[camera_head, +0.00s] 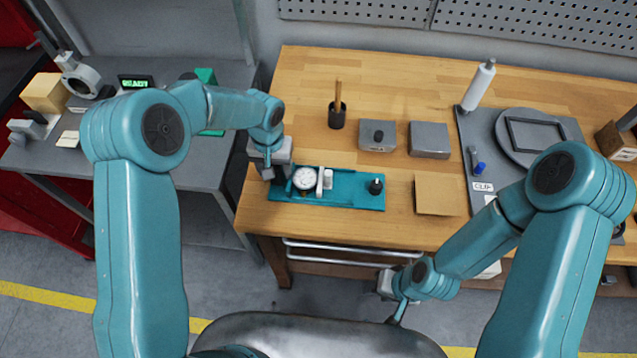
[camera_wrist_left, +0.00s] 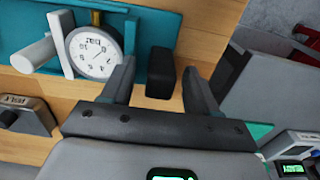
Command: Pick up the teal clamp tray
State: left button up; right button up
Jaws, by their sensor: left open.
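The teal clamp tray (camera_head: 350,192) lies flat on the wooden bench near its front left edge. It carries a round white dial gauge (camera_head: 307,179), white clamp parts and a small black knob (camera_head: 376,186). My left gripper (camera_head: 277,178) is over the tray's left end. In the left wrist view the open fingers (camera_wrist_left: 158,72) stand either side of a black block (camera_wrist_left: 160,73) at the tray's end, with gaps beside it. The tray (camera_wrist_left: 152,28) and gauge (camera_wrist_left: 93,52) also show there. My right gripper (camera_head: 392,287) hangs before the bench; its jaws are unclear.
Two grey blocks (camera_head: 377,135) and a dark cup (camera_head: 337,116) stand behind the tray. A tan pad (camera_head: 437,194) lies to its right, then a dark grey mat (camera_head: 470,140). A grey side table (camera_head: 185,165) stands left, across a gap.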

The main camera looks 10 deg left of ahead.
pick_arm(q)
jog(key=shift+c, duration=0.3)
jog(key=shift+r, duration=0.1)
grip_shut()
